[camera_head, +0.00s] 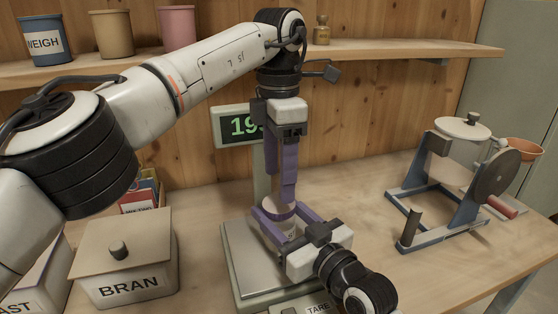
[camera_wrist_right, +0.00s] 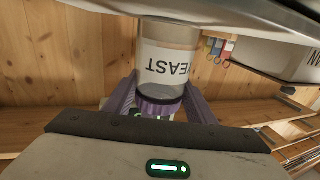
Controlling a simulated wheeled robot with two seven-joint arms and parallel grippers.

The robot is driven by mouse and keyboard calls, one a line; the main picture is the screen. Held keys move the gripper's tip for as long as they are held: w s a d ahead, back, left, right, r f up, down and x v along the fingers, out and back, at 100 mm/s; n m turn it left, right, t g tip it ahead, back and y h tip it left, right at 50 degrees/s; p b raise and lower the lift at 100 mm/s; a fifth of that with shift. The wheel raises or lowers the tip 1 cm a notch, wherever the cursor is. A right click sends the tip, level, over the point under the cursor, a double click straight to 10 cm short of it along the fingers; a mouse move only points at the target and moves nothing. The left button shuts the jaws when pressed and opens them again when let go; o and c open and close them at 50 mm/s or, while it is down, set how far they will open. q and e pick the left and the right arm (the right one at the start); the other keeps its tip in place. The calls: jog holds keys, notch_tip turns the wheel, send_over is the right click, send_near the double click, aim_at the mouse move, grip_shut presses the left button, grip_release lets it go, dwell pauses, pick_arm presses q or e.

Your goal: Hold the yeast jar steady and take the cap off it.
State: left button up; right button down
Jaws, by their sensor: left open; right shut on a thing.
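The yeast jar (camera_wrist_right: 168,58) has a white label, upside down in the right wrist view, and a dark purple band (camera_wrist_right: 160,94) at its cap end. In the head view its top (camera_head: 277,202) shows between the right fingers, above the scale plate. My right gripper (camera_head: 275,214) comes from the front right and is shut on the jar near that end; its fingers also flank the jar in the right wrist view (camera_wrist_right: 161,88). My left gripper (camera_head: 281,194) points down just above the jar, open. The left fingers overlap the jar top, so contact cannot be told.
The scale (camera_head: 238,262) has a lit green display (camera_head: 237,125) on a post. A lidded BRAN box (camera_head: 130,285) stands at the left. A hand-cranked mixer (camera_head: 455,185) stands at the right. A shelf (camera_head: 390,48) with pots runs behind. The table between scale and mixer is clear.

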aim_at(279, 203)
pick_arm(q)
jog(key=shift+f, duration=2.7)
jog(key=c, duration=1.1)
jog(key=n, duration=0.7)
jog(key=o, duration=1.2)
